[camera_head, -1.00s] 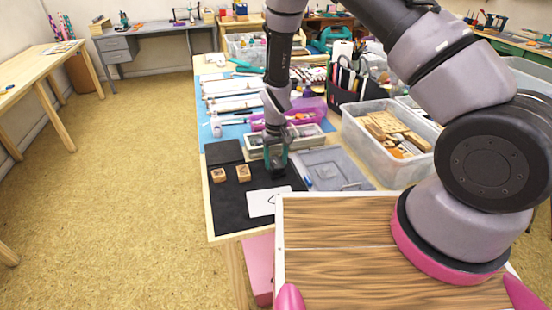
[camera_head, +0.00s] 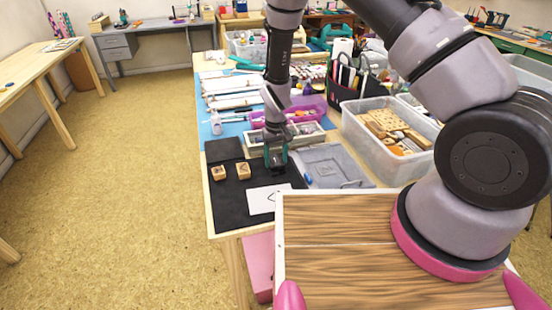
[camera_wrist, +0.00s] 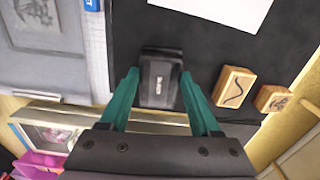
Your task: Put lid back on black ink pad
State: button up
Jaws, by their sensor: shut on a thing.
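My gripper (camera_wrist: 160,78) has its teal fingers on both sides of a small black block with tiny white lettering (camera_wrist: 160,83), the black ink pad's lid or the lidded pad. Whether a pad lies beneath is hidden. The block sits between the fingertips over the black mat (camera_wrist: 210,45). In the head view my gripper (camera_head: 276,160) is over the mat's right edge area, and the dark block is hard to tell from the fingers and mat.
Two wooden stamps (camera_head: 219,173) (camera_head: 243,172) stand left of my gripper. A white paper (camera_head: 264,199) lies nearer. A grey tray (camera_head: 335,155) is to the right. A long box (camera_head: 310,136) stands just behind, and a clear bin (camera_head: 385,165) of wooden pieces stands farther right.

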jog(key=shift+f, duration=0.55)
dwell(1.4)
jog(key=o, duration=1.4)
jog(key=shift+r, duration=3.5)
grip_shut()
